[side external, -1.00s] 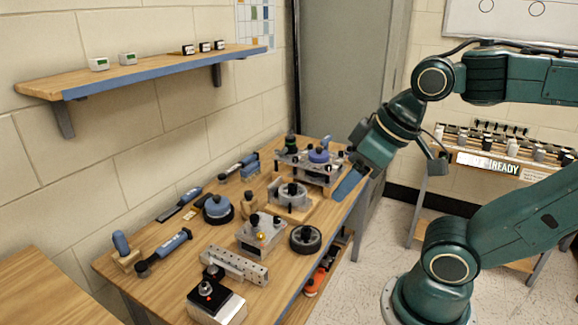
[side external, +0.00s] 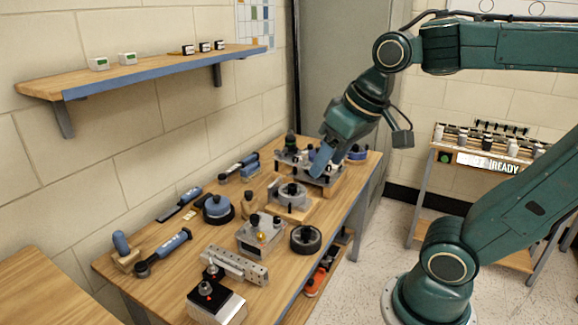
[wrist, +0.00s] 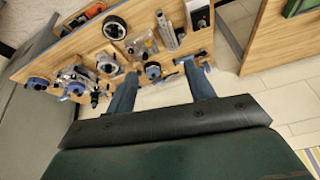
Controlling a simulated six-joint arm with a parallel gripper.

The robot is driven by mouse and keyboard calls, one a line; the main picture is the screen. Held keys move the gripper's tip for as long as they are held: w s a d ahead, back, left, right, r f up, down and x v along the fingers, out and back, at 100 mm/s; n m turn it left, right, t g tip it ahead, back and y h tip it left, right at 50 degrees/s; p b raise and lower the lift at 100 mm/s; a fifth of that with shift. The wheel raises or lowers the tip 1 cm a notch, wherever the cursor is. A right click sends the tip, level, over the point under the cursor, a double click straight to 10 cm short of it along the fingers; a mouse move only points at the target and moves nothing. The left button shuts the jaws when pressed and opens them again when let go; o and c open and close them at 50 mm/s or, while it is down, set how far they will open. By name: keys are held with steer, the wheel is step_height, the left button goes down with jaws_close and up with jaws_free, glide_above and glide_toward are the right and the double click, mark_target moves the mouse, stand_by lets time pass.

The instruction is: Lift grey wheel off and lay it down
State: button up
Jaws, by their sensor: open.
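The grey wheel (side external: 291,190) sits with a dark knob on a grey fixture with a wooden base, mid-table in the side view. My gripper (side external: 320,168) is above the far end of the table, beyond and to the right of the grey wheel, and apart from it. Its blue fingers partly cover a rear metal fixture (side external: 295,160) with a blue round part. In the wrist view my gripper (wrist: 161,92) is open, with nothing between its fingers. I cannot surely tell the grey wheel among the small parts there.
A black wheel (side external: 305,238) lies near the table's front edge. A knobbed metal block (side external: 260,235), a drilled bar (side external: 235,265), a blue-topped round part (side external: 217,208) and hand tools crowd the table (side external: 165,275). A blue round part (side external: 357,153) lies at the far right corner.

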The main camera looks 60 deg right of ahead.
steer(key=w+d+r+m+g, duration=0.1)
steer(key=w+d+m, duration=0.4)
steer(key=w, duration=0.6)
steer(key=m+g, duration=0.4)
steer(key=m, duration=0.7)
glide_above(293, 192)
steer(key=w+d, duration=0.1)
step_height(293, 192, down, 22)
steer(key=shift+d, duration=0.2)
steer(key=shift+f, duration=0.1)
steer(key=shift+f, duration=4.85)
